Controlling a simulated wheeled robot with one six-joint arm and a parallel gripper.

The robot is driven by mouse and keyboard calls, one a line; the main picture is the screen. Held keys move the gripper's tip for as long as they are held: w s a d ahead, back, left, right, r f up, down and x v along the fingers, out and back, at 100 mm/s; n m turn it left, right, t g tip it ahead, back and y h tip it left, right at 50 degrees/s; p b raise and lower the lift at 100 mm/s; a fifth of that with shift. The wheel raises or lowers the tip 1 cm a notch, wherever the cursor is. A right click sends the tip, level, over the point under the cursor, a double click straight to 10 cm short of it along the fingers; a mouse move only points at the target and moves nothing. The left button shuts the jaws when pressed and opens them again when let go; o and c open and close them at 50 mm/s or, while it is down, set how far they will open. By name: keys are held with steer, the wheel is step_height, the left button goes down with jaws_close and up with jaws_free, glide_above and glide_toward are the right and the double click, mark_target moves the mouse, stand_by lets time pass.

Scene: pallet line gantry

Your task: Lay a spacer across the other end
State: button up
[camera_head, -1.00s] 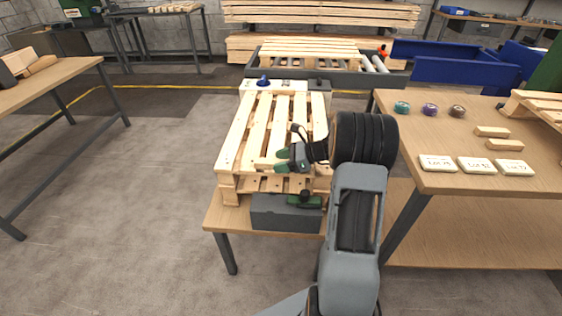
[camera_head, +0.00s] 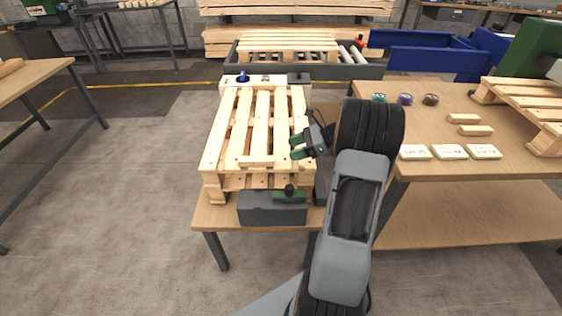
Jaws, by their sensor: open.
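A light wooden pallet (camera_head: 231,125) lies on a low wooden table. A short pale wooden spacer (camera_head: 260,161) appears to lie crosswise on its slats near the close end. Two more spacers, one farther back (camera_head: 464,118) and one nearer (camera_head: 475,130), lie on the right-hand bench. My gripper (camera_head: 297,147), with green fingertips, is open and empty at the pallet's right edge, to the right of the crosswise spacer and apart from it. My arm hides part of the table behind it.
A dark grey box (camera_head: 272,209) with a green part stands at the table's near edge. The right bench (camera_head: 420,185) also holds several labelled pale blocks, tape rolls (camera_head: 405,99) and another pallet (camera_head: 530,97). A roller conveyor (camera_head: 300,72) stands behind.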

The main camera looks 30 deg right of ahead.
steer(key=s+a+r+n+g+h, duration=0.3)
steer(key=s+a+n+h, duration=0.8)
steer(key=s+a+n, duration=0.5)
steer(key=a+n, duration=0.3)
steer(key=n, duration=0.4)
steer(key=shift+r+h, duration=0.2)
steer(key=shift+h, duration=0.2)
steer(key=shift+s, duration=0.1)
